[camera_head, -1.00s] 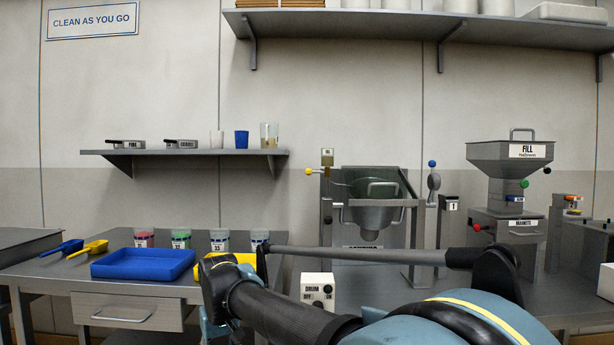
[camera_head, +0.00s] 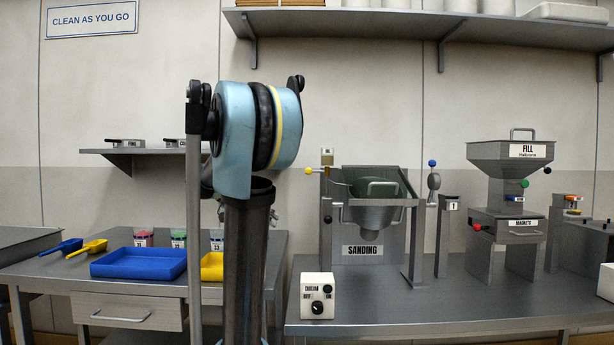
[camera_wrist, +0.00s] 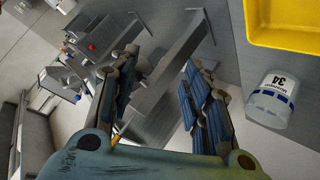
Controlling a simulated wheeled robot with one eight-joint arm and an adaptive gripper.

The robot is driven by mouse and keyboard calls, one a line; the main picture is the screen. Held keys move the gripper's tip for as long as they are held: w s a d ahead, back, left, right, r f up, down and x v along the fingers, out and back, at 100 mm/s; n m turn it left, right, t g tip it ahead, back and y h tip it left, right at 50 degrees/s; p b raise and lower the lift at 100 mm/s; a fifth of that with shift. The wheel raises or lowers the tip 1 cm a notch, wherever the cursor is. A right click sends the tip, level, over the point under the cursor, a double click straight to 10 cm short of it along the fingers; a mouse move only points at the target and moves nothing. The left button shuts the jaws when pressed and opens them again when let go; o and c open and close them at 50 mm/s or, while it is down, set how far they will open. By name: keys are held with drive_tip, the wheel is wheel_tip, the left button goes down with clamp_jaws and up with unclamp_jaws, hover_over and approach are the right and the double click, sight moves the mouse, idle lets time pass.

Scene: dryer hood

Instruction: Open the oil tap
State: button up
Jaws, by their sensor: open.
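The likely oil tap is a small brass-coloured fitting with a short label (camera_head: 327,157) at the upper left of the sanding machine in the head view. The label is too small to read surely. A lever with a yellow ball (camera_head: 309,171) sticks out to its left. My gripper (camera_wrist: 162,66) shows in the wrist view with its two blue padded fingers apart and nothing between them. In the head view my raised arm stands left of the machine and the gripper cannot be made out. The tap cannot be picked out in the wrist view.
The sanding machine (camera_head: 362,250) stands on the steel table behind a drum switch box (camera_head: 318,296). A blue tray (camera_head: 139,263) and scoops lie on the left table. In the wrist view, a yellow tray (camera_wrist: 283,42) and a labelled cup (camera_wrist: 271,100) are at right.

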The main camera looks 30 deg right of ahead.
drive_tip(key=w+d+r+m+g+h, duration=0.25)
drive_tip(key=w+d+r+m, duration=0.3)
drive_tip(key=w+r, duration=0.35)
drive_tip(key=m+g+h, duration=0.2)
drive_tip(key=m+h, duration=0.2)
drive_tip(key=m, duration=0.1)
approach(309, 172)
drive_tip(key=x, duration=0.3)
drive_tip(key=w+x, duration=0.1)
drive_tip(key=x, duration=0.6)
drive_tip(key=shift+w+d, duration=0.2)
drive_tip(key=shift+d, duration=0.3)
drive_tip(key=shift+c, duration=0.6)
clamp_jaws()
